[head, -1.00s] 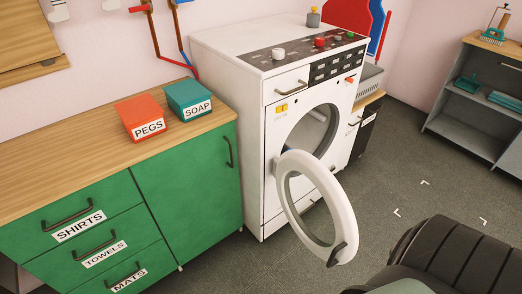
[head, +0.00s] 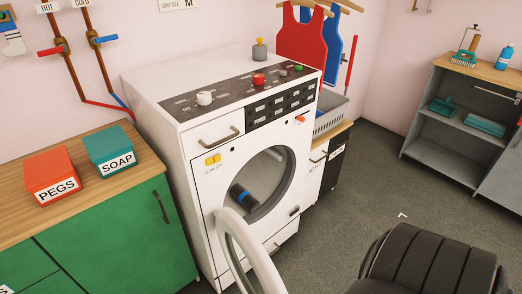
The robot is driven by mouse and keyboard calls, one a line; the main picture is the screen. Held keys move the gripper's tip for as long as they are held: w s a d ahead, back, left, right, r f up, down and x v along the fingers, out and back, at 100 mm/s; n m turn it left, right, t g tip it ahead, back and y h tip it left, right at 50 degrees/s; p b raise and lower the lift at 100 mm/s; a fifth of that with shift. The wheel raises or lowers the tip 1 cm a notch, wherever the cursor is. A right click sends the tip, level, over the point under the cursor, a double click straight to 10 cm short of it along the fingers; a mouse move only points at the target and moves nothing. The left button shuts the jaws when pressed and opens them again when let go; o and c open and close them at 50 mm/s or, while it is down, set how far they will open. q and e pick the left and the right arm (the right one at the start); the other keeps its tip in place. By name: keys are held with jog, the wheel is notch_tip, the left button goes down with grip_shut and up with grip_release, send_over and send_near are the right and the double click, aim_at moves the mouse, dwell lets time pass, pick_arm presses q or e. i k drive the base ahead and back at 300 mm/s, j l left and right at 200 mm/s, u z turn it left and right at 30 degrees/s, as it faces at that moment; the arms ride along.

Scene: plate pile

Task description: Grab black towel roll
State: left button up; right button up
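A black roll with a blue band (head: 243,197) lies inside the drum of the white washing machine (head: 185,142), seen through the round opening. It lies tilted near the lower left of the opening, and part of it may be hidden by the rim. The machine's round door (head: 238,245) stands open, swung out toward the front and cut off by the lower edge of the picture. Neither of my grippers is in view.
A green cabinet (head: 125,235) with an orange pegs box (head: 50,165) and a teal soap box (head: 105,143) stands left of the machine. A grey shelf unit (head: 442,154) stands at right.

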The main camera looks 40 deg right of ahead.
aim_at(249, 201)
jog(key=l+u, duration=0.15)
jog(key=l, duration=1.25)
jog(key=k+l+u, duration=0.2)
jog(key=l, duration=1.2)
jog(key=l+u, duration=0.2)
jog(key=l, duration=0.55)
jog(key=l+u, duration=0.2)
jog(key=l, duration=0.55)
jog(key=k, duration=0.05)
